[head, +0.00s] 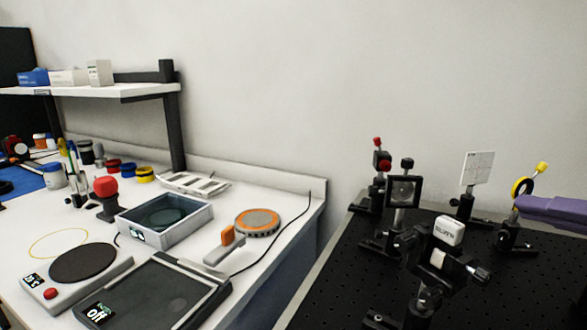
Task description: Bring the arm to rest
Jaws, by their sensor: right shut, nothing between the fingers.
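My right gripper (522,205) comes in from the right edge as a purple shape, and only part of it is in the picture. It is shut with nothing held. In the picture it lies beside the post with the yellow and black ring (522,187); I cannot tell whether they touch. My left gripper is not in view.
The black optical breadboard (335,290) carries several post mounts, including a white target card (478,168), a square-framed lens (403,190) and a mount with a white labelled block (449,230). The white bench (278,250) at left holds a hotplate (75,270), an open-topped box (165,220) and an orange-topped disc (257,222).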

